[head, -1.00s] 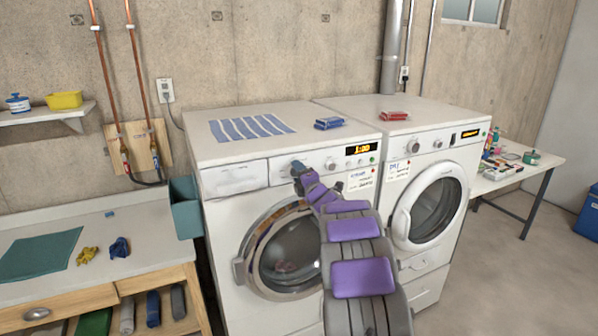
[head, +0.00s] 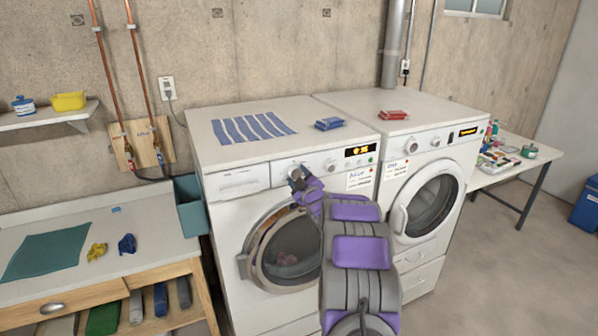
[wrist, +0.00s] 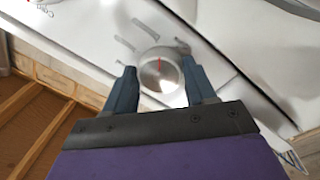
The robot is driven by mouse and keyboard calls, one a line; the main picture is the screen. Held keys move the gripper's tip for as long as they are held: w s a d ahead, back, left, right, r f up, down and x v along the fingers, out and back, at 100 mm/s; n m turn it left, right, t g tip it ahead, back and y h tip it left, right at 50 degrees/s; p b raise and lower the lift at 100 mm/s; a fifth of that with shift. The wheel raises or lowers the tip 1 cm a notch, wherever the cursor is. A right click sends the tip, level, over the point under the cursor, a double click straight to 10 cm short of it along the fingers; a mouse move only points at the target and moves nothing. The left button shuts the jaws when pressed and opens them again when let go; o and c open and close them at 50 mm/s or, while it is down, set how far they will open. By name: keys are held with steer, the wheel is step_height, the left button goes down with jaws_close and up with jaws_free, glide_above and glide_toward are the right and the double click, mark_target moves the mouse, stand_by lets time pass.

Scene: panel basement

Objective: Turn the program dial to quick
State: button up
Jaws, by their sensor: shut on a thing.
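The left washing machine (head: 225,235) has a control panel along its upper front with a lit orange display (head: 357,151). The round silver program dial (wrist: 160,72) shows in the wrist view with a red pointer line, and grey marks lie on the panel beside it. My gripper (wrist: 160,82) is shut on the dial, with one blue-grey finger on each side. In the head view my gripper (head: 298,174) is at the panel and largely hides the dial. The marks' words are too small to read.
A second white machine (head: 400,262) stands close on the right. A blue striped cloth (head: 253,128), a blue pack (head: 329,124) and a red pack (head: 393,115) lie on the machine tops. A workbench (head: 150,226) stands left; bare floor shows at right.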

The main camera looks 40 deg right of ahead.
steer(key=m+p, duration=0.2)
steer(key=m, duration=0.1)
steer(key=shift+a+m+p, duration=0.1)
steer(key=shift+m+p, duration=0.3)
steer(key=shift+f+m+g+p, duration=0.2)
steer(key=shift+m+g+p, duration=0.1)
steer(key=shift+m+p, duration=0.95)
steer(key=shift+m, duration=0.35)
steer(key=o, duration=1)
steer(key=shift+w+f, duration=0.1)
steer(key=shift+w, duration=0.05)
steer(key=shift+o, duration=0.2)
steer(key=shift+s, duration=0.2)
